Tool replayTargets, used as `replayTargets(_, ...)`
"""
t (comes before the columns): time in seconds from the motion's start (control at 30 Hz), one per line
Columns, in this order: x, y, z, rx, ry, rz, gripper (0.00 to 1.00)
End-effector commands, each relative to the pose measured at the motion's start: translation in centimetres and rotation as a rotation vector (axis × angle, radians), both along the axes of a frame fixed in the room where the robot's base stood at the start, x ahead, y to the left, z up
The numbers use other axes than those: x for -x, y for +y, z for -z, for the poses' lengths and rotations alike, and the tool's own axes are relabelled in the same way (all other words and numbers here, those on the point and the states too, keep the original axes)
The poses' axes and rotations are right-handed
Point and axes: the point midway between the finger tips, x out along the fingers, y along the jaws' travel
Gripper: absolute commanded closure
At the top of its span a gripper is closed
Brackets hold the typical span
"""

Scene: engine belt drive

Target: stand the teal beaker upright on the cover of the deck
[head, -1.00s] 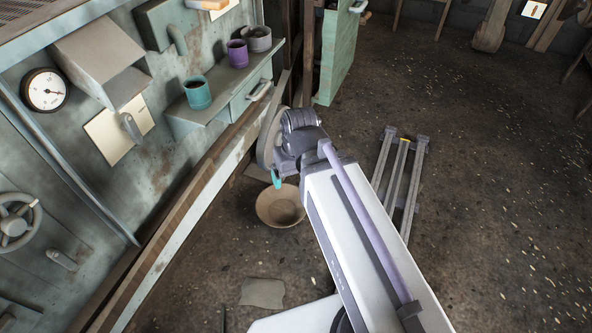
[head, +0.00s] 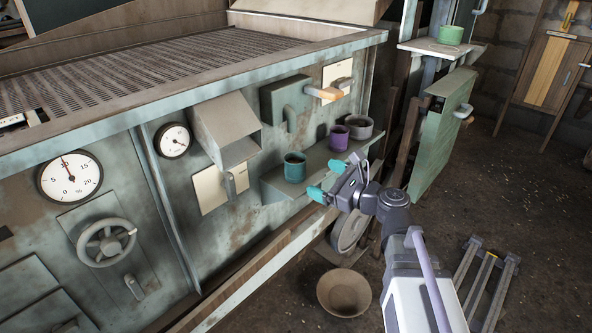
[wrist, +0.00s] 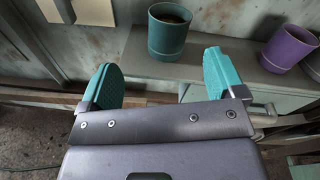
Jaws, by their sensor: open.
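The teal beaker (head: 294,168) stands upright on a narrow shelf on the machine's front, with something dark inside. It also shows in the wrist view (wrist: 168,32), beyond and between my fingertips. My gripper (head: 327,181) is open and empty, with teal finger pads, just to the right of the beaker and apart from it. In the wrist view my gripper (wrist: 163,82) points toward the shelf. A perforated deck top (head: 180,75) runs along the machine's upper left; I cannot tell which part is its cover.
A purple mug (head: 339,138) and a grey pot (head: 359,127) stand right of the beaker on the shelf (head: 275,184). A sloped hood (head: 225,130) juts out to the left. A green container (head: 451,35) stands on a farther shelf. A bowl (head: 343,293) lies on the floor.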

Motion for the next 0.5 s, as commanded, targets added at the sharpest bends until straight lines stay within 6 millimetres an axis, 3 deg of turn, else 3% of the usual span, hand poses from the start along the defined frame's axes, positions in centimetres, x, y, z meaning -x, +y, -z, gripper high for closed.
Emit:
replayTargets(0.1, -0.8, -0.6, -1.0, -0.197, 0.147, 0.064, 0.11)
replayTargets(0.27, -0.9, -0.5, -1.0, -0.224, 0.184, 0.066, 0.11)
replayTargets(0.5, -3.6, 2.5, -0.9, -0.22, 0.182, 0.062, 0.11)
